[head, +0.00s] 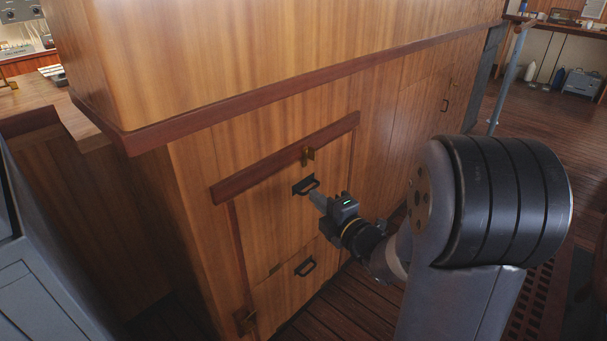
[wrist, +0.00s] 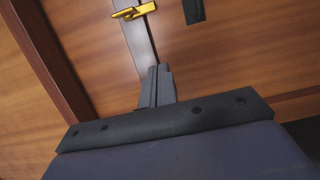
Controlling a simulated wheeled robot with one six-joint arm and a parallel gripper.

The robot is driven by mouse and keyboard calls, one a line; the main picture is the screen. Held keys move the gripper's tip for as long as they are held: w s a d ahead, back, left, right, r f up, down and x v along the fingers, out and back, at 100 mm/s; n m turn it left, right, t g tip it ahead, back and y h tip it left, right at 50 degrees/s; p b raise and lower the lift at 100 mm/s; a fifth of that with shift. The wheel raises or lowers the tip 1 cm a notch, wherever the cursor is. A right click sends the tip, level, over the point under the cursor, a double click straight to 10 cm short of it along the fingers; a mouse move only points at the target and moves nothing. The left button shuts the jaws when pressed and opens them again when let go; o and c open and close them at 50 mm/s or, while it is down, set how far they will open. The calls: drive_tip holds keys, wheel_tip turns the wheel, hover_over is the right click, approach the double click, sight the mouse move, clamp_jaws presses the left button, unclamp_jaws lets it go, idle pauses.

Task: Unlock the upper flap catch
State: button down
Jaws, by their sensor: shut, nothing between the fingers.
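The upper flap catch (head: 307,155) is a small brass piece on the dark red rail along the top of the upper flap (head: 270,215). In the wrist view the brass catch (wrist: 133,11) lies at the top edge, just beyond the fingertips and a little left of them. My gripper (head: 316,199) is shut and empty, in front of the upper flap, below the catch and close to the upper black handle (head: 306,186). The shut fingers (wrist: 157,72) point toward the catch and are apart from it. I cannot tell exactly how the catch is turned.
A red wooden ledge (head: 270,102) juts out above the flap. A grey console (head: 45,285) stands at left. Wooden floor is open at right.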

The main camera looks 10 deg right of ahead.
sight(299, 166)
drive_tip(key=x, duration=1)
drive_tip(key=shift+s, duration=0.1)
drive_tip(key=shift+w+d, duration=0.8)
drive_tip(key=shift+d, duration=0.3)
drive_tip(key=shift+w+d, duration=0.45)
drive_tip(key=shift+d, duration=0.1)
drive_tip(key=shift+w+f+b, duration=0.1)
drive_tip(key=shift+f+b, duration=0.1)
drive_tip(key=shift+b, duration=0.6)
drive_tip(key=shift+d+r+n, duration=0.1)
drive_tip(key=shift+n, duration=0.2)
